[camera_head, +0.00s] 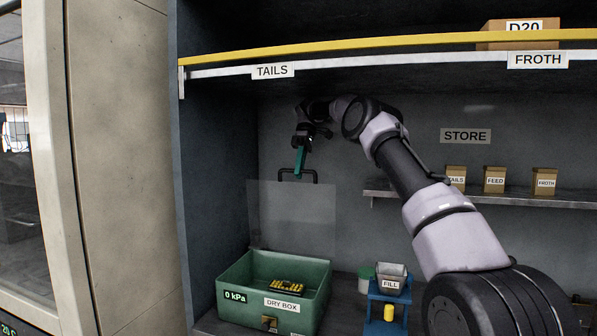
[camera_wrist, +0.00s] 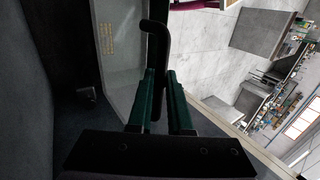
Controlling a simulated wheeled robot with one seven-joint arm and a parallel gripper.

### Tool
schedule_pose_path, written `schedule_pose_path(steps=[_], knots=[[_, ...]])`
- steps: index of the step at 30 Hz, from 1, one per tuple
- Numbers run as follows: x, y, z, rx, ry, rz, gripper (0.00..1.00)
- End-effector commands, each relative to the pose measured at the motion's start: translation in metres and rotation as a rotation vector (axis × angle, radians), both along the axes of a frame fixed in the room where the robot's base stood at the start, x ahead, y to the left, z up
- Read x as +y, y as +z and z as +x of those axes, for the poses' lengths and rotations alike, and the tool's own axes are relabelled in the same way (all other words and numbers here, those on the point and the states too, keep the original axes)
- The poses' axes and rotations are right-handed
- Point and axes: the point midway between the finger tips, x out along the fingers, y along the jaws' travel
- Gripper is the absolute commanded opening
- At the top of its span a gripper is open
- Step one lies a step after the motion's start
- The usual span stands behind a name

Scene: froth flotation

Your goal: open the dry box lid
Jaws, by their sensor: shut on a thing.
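The dry box (camera_head: 270,318) is a green box at the lower left of the head view, with a "0 kPa" readout and a "DRY BOX" label. Its lid (camera_head: 290,218) is a clear panel standing upright at the back of the box, so the box is open at the top. Yellow-and-black pieces (camera_head: 285,287) lie inside. A black bar handle (camera_head: 314,172) is at the lid's upper edge. My gripper (camera_head: 300,160) is at this handle, its green fingers pointing down. In the wrist view, the fingers (camera_wrist: 163,95) are closed around the black handle (camera_wrist: 158,45), beside the translucent lid (camera_wrist: 115,60).
A blue stand with a "FILL" cup (camera_head: 391,284) is right of the box, beside a green container (camera_head: 366,283). A shelf (camera_head: 480,196) holds small labelled boxes at right. A yellow-edged shelf (camera_head: 330,52) runs above my arm. The dark cabinet wall (camera_head: 215,180) is close at left.

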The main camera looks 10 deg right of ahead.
Motion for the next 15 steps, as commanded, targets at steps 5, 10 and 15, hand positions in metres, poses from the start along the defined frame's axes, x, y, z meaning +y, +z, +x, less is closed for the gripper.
schedule_pose_path(steps=[5, 10, 15], knots=[[-0.0020, -0.0050, 0.0024, 0.005, 0.000, -0.006, 0.00], [-0.0016, -0.0046, 0.0023, 0.005, 0.001, -0.005, 0.00], [-0.0012, -0.0044, 0.0022, 0.005, 0.000, -0.004, 0.29]])
